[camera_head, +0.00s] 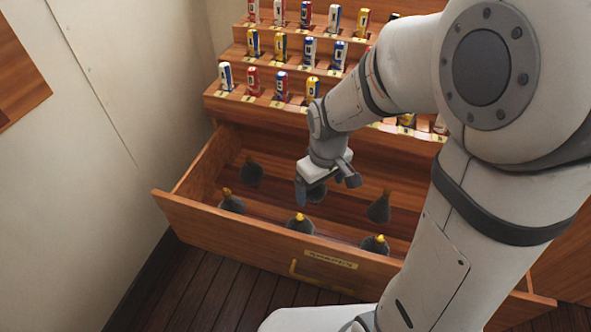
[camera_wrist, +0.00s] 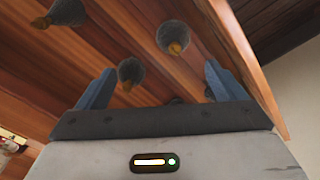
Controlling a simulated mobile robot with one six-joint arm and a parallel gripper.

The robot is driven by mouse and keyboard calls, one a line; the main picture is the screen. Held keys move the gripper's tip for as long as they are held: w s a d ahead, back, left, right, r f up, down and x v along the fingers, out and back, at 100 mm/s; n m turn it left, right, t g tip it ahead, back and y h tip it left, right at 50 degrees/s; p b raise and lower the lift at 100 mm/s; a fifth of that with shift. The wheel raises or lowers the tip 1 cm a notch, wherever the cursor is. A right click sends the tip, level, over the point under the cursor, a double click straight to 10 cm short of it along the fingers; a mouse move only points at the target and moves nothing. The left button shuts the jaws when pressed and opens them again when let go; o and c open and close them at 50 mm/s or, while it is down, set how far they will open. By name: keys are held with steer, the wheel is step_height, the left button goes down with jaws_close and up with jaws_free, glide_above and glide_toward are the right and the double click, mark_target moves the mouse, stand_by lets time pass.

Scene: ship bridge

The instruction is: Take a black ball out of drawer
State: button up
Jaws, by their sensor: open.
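The wooden drawer (camera_head: 230,228) is pulled open below the shelves. In it are several dark grey-black rounded bodies with small orange-yellow tips, such as one at the left front (camera_head: 231,204), one at the middle front (camera_head: 300,225) and one at the right front (camera_head: 375,245). Others stand further back, at the left (camera_head: 251,174) and right (camera_head: 379,208). My gripper (camera_head: 327,188) is open above the drawer's middle, with another dark body partly hidden beneath it. In the wrist view, my open gripper (camera_wrist: 160,88) has a dark body (camera_wrist: 131,72) between and beyond its blue fingers; nothing is held.
Stepped wooden shelves (camera_head: 228,106) with several coloured cans stand behind the drawer. The drawer front carries a label plate (camera_head: 331,259) and a brass handle (camera_head: 318,283). A pale wall (camera_head: 110,130) is close at the left. My arm covers the right side.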

mark_target(300, 224)
steer(key=shift+o, duration=0.8)
steer(key=a+f+n+b, duration=0.1)
steer(key=f, duration=0.4)
steer(key=w+a+f+n+b, duration=0.1)
steer(key=a+f+b, duration=0.1)
steer(key=f, duration=0.3)
steer(key=w+a+f+b, duration=0.1)
steer(key=f, duration=0.4)
steer(key=shift+a+f+n+g, duration=0.15)
steer(key=shift+n+g, duration=0.25)
steer(key=f+b, duration=0.2)
steer(key=f, duration=0.3)
steer(key=shift+w+f, duration=0.15)
steer(key=shift+w, duration=0.05)
steer(key=c, duration=1.4)
steer(key=shift+c, duration=0.2)
